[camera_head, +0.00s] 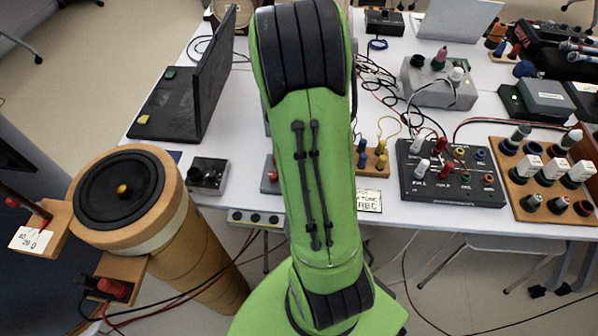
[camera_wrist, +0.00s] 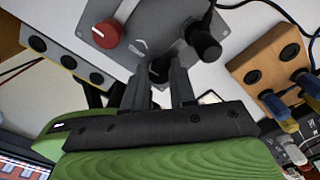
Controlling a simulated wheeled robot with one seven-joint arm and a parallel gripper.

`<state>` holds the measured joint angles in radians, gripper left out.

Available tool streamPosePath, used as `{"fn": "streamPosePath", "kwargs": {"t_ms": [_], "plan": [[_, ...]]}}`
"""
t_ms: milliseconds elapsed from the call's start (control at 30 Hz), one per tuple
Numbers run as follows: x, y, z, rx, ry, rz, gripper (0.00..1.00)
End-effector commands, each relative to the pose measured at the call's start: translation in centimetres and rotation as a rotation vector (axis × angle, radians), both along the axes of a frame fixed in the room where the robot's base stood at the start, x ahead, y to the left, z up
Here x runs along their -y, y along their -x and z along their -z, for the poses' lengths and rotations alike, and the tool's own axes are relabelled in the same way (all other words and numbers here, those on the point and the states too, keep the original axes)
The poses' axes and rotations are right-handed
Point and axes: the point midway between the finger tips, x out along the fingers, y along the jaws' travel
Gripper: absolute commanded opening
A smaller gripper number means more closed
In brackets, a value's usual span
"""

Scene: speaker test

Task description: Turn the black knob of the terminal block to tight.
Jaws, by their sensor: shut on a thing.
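The terminal block (camera_wrist: 150,20) is a grey plate with a red knob (camera_wrist: 107,33) at its left in the wrist view. My gripper (camera_wrist: 168,72) is shut on the black knob (camera_wrist: 160,70), which is mostly hidden between the fingers. A black cylinder (camera_wrist: 203,40) with a cable stands just right of the fingertips. In the head view my green arm covers most of the block; only its left end with a red part (camera_head: 272,176) shows. The gripper is hidden there.
A wooden block with blue and yellow plugs (camera_wrist: 275,70) stands close on the right. A strip with black sockets (camera_wrist: 65,60) is at the left. The table (camera_head: 230,135) also holds a laptop (camera_head: 185,90) and a black panel (camera_head: 450,172) with several knobs and cables.

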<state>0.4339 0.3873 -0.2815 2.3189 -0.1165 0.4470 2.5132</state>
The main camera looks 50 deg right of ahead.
Motion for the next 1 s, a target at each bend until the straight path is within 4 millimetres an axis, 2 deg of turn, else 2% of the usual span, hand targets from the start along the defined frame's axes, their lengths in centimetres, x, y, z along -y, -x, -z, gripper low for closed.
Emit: {"fn": "streamPosePath", "kwargs": {"t_ms": [300,800,833,1000], "plan": [[0.07,-0.1,-0.09,0.004,0.002,0.109,0.0],[0.08,-0.11,-0.09,0.004,0.002,0.128,0.0],[0.07,-0.11,-0.09,0.004,0.002,0.128,0.27],[0.05,-0.07,-0.06,0.003,0.001,0.128,0.51]]}}
